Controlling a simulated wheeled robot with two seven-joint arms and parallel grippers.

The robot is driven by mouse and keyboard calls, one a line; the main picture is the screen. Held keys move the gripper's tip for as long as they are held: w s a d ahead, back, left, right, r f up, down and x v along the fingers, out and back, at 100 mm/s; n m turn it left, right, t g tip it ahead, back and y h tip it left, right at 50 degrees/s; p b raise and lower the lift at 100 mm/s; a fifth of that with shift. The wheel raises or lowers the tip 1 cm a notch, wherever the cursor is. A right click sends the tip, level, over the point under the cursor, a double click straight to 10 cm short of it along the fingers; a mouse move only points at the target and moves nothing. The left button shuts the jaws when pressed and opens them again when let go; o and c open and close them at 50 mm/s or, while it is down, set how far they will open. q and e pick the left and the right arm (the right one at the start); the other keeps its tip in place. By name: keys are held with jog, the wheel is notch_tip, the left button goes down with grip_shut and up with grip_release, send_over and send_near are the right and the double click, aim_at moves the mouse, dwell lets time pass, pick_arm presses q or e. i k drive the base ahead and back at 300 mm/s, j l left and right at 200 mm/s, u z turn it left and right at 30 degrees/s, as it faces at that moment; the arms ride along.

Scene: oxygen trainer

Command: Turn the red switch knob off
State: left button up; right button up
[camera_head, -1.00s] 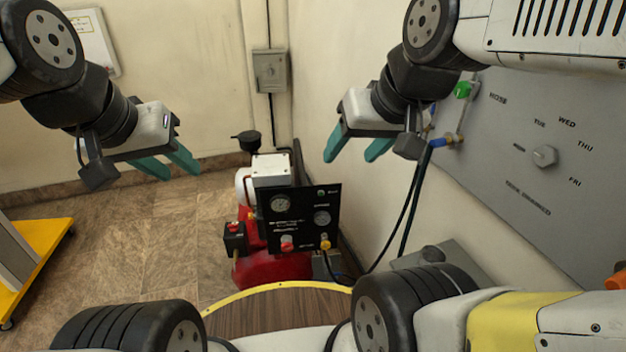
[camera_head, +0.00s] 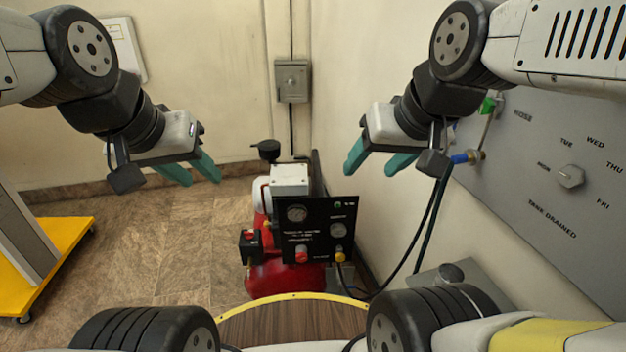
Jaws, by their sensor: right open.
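A red air compressor (camera_head: 284,281) stands on the floor near the wall corner. Its black front panel (camera_head: 321,226) carries gauges, a red knob (camera_head: 301,256) at the lower left and a yellow knob (camera_head: 340,257) at the lower right. A small black box (camera_head: 250,247) with a red top part sits at its left side. Which red part is the switch knob, I cannot tell. My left gripper (camera_head: 198,177) is open and empty, above and left of the compressor in the picture. My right gripper (camera_head: 372,170) is open and empty, above and right of it. Neither touches anything.
A grey panel (camera_head: 560,215) with a day dial (camera_head: 570,176) is on the right wall, with a hose hanging from its fittings. A grey box (camera_head: 292,81) is on the back wall. A yellow-based stand (camera_head: 52,268) is at left. Tiled floor (camera_head: 165,245) between is clear.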

aim_at(248, 235)
jog(key=i+u, duration=0.15)
jog(key=u, duration=0.2)
jog(key=i+u, duration=0.2)
jog(key=u, duration=0.15)
jog(key=i+l+u, duration=0.15)
jog(key=u, duration=0.2)
